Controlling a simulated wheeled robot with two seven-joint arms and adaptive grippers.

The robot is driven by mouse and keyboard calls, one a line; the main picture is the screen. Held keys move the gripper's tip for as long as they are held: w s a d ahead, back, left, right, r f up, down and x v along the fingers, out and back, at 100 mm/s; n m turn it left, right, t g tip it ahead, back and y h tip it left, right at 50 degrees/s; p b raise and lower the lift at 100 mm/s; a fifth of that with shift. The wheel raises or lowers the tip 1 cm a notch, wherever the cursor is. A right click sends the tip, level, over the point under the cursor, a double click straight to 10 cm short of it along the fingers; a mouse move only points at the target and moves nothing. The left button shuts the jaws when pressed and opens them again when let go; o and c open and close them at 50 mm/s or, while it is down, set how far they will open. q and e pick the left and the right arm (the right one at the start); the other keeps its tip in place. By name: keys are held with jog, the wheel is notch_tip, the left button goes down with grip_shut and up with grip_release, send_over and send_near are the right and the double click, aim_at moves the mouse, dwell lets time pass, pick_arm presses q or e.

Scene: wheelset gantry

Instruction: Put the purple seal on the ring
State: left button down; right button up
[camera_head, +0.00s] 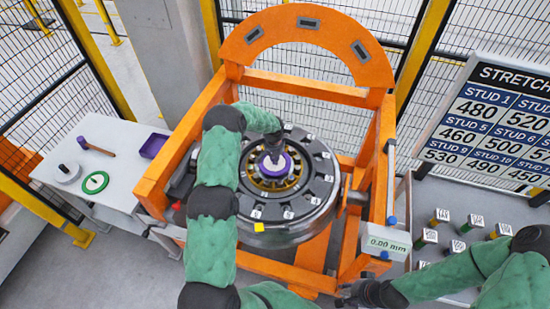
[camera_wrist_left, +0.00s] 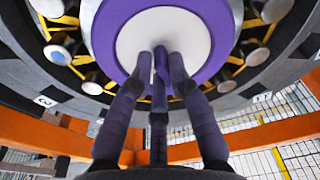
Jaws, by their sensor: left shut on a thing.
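The purple seal (camera_head: 287,164) has a purple rim around a pale centre. It sits over the middle of the large dark wheel (camera_head: 312,190) in the orange gantry. My left gripper (camera_head: 273,150) is above it, shut on its centre. In the left wrist view my fingers (camera_wrist_left: 160,60) close together at the white middle of the purple seal (camera_wrist_left: 104,40). The yellow ring (camera_head: 262,182) with studs lies around and behind the seal; whether they touch I cannot tell. My right gripper (camera_head: 355,293) is low, right of the gantry's foot, its fingers unclear.
The orange gantry frame (camera_head: 160,165) surrounds the wheel. A white side table (camera_head: 115,185) holds a white disc (camera_head: 68,173), green ring (camera_head: 95,182), hammer (camera_head: 97,148) and purple tray (camera_head: 153,146). A display box (camera_head: 385,243) reads 0.00 mm. Several labelled studs (camera_head: 440,217) stand at right.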

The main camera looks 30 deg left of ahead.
pick_arm(q)
jog(key=shift+a+f, duration=0.1)
jog(key=shift+f, duration=0.3)
jog(key=shift+f, duration=0.15)
jog(key=c, duration=1.2)
grip_release()
